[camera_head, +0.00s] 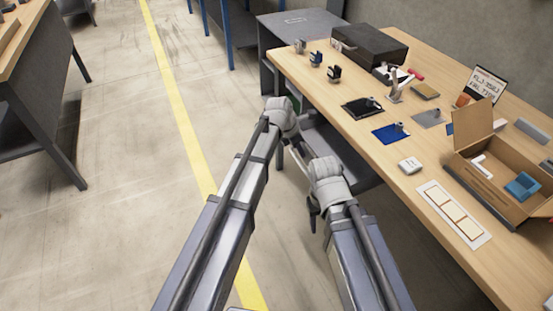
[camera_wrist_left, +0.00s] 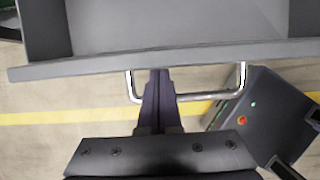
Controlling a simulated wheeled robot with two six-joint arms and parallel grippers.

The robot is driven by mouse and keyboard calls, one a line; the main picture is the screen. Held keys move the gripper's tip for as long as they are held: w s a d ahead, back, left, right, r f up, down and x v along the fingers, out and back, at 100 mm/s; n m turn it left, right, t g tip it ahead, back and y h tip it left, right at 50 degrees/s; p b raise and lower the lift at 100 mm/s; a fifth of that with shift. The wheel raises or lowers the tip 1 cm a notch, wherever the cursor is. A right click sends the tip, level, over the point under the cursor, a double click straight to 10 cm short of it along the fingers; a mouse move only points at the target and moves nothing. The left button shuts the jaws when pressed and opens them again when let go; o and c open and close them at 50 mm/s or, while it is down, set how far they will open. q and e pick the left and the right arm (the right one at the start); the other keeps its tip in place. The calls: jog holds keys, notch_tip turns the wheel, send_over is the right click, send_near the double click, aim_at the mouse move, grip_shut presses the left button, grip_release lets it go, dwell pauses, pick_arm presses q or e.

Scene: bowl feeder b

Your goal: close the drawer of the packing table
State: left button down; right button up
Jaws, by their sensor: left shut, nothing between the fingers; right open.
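The grey drawer (camera_head: 324,138) of the packing table (camera_head: 460,255) stands pulled out below the tabletop, partly hidden by my arms. In the left wrist view its front (camera_wrist_left: 90,67) runs across the top, with part of the tray floor visible. A silver bar handle (camera_wrist_left: 205,97) sticks out from that front. My left gripper (camera_wrist_left: 158,75) is shut and empty, its fingers crossing over the handle with the tips at the drawer front; I cannot tell whether they touch. In the head view the left gripper (camera_head: 299,155) is by the drawer. My right gripper (camera_head: 313,212) is open, nearer to me.
The tabletop carries a black case (camera_head: 370,44), an open cardboard box (camera_head: 475,150), a blue mat (camera_head: 391,133), a white label sheet (camera_head: 453,214) and small parts. Open floor with a yellow line (camera_head: 180,110) lies to the left. Another table (camera_head: 40,70) stands far left.

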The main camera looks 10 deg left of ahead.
pick_arm(q)
jog(key=w+d, duration=0.2)
jog(key=d, duration=0.1)
jog(key=w+d, duration=0.2)
jog(key=d, duration=0.2)
jog(key=w+d, duration=0.3)
jog(key=shift+w+d, duration=0.1)
jog(key=shift+d, duration=0.2)
jog(key=shift+r, duration=0.1)
